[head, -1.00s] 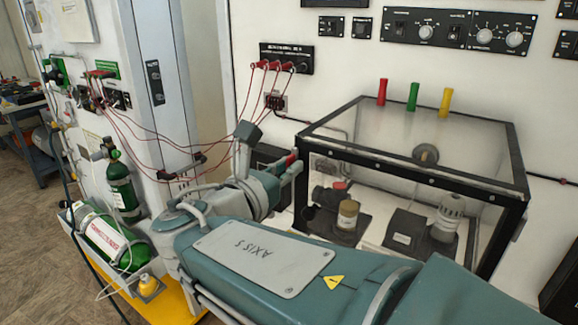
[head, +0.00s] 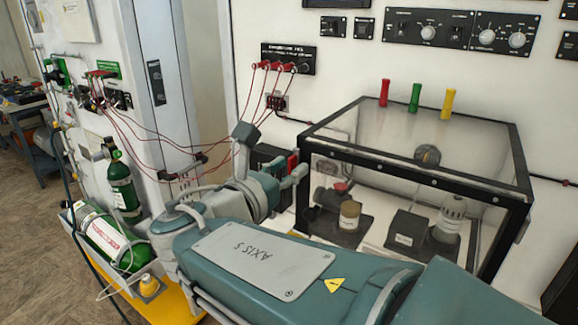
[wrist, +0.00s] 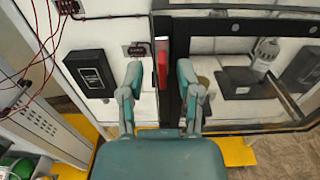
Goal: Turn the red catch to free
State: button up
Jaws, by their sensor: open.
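The red catch (wrist: 162,62) is an upright red bar at the left edge of the black-framed clear case (wrist: 230,13). In the wrist view it stands between the two fingertips of my gripper (wrist: 160,72), with a gap on each side. My gripper is open and holds nothing. In the head view the red catch (head: 292,163) shows just above a finger of my gripper (head: 296,174), and my arm hides much of the area below. I cannot tell how far the fingertips are from the catch in depth.
A black box (wrist: 90,73) is on the wall left of the catch. Red cables (head: 225,150) hang at the left. Inside the case are a jar (head: 349,214) and other equipment. Red, green and yellow pegs (head: 415,97) are above the case.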

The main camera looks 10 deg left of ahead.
jog(key=v, duration=1.1)
jog(key=shift+s+a, duration=0.25)
jog(key=shift+s, duration=0.05)
jog(key=shift+d+f, duration=0.1)
jog(key=shift+f, duration=0.05)
jog(key=w+d+f+m+g, duration=0.1)
jog(key=d+f+m+g, duration=0.3)
jog(key=d, duration=0.4)
jog(key=w+d+f+m+g, duration=0.1)
jog(key=d+f+m+g, duration=0.3)
jog(key=d, duration=0.4)
jog(key=s+d+f+m+g+y, duration=0.1)
jog(key=s+d+f+m+y, duration=0.3)
jog(key=m, duration=0.7)
jog(key=s+d+f+m+g+y, duration=0.1)
jog(key=s+d+f+m+y, duration=0.3)
jog(key=m, duration=0.7)
notch_tip(320, 180, down, 3)
jog(key=shift+d+r+m, duration=0.25)
jog(key=shift+d+m, duration=0.05)
jog(key=shift+d, duration=0.75)
